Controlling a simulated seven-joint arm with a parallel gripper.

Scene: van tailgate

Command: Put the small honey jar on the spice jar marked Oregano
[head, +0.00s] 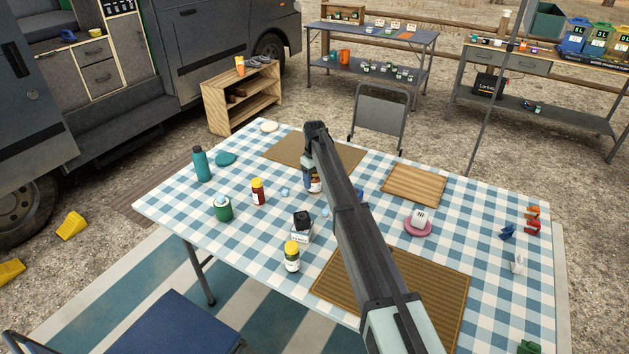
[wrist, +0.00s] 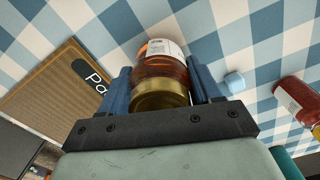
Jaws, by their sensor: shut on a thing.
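My gripper (wrist: 162,88) is shut on the small honey jar (wrist: 160,68), an amber jar with a gold lid and a white label. The jar sits between the two blue fingers. In the head view the honey jar (head: 315,185) shows low beside my gripper (head: 309,172), partly hidden by the arm. I cannot tell whether it touches the table. A yellow-lidded jar with greenish contents (head: 292,259) stands at the near side of the table. A red jar with a yellow lid (head: 258,192) stands left of my gripper. I cannot read Oregano on any jar.
Brown mats (head: 415,183) lie around. Small light-blue cubes (wrist: 235,82) lie near the jars.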

